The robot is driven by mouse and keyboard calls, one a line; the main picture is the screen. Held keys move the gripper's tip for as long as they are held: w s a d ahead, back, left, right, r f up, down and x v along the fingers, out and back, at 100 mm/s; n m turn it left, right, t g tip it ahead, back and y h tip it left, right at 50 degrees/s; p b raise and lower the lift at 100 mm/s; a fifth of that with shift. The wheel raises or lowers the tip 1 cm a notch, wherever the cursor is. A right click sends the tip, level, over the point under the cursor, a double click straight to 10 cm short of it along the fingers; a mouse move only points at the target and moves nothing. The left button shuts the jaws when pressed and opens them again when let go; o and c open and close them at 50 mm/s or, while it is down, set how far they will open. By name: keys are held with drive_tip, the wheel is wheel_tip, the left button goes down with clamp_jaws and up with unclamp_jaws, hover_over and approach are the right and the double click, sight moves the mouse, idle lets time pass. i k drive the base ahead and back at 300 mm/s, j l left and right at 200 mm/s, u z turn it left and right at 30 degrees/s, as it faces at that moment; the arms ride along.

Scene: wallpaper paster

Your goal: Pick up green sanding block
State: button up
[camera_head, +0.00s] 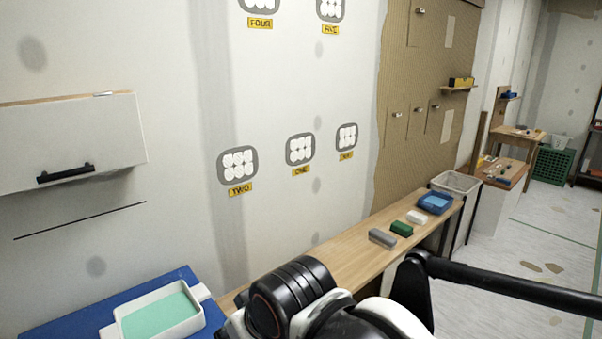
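The green sanding block (402,229) is a small dark green brick lying on the narrow wooden bench (345,262) along the wall. It sits between a grey block (382,238) on its near left and a white block (417,217) on its far right, with small gaps. My black and white arm crosses the bottom middle of the view, in front of the bench's near end. My gripper cannot be made out, so its opening is not shown. Nothing covers the green block.
A blue tray (435,203) and a white basket (456,184) stand past the white block. A white tray with green liquid (160,316) rests on a blue surface at lower left. A wall cabinet (70,143) juts out at left. Open floor (540,235) lies right of the bench.

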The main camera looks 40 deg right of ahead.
sight(404, 231)
drive_tip(key=z, duration=1.95)
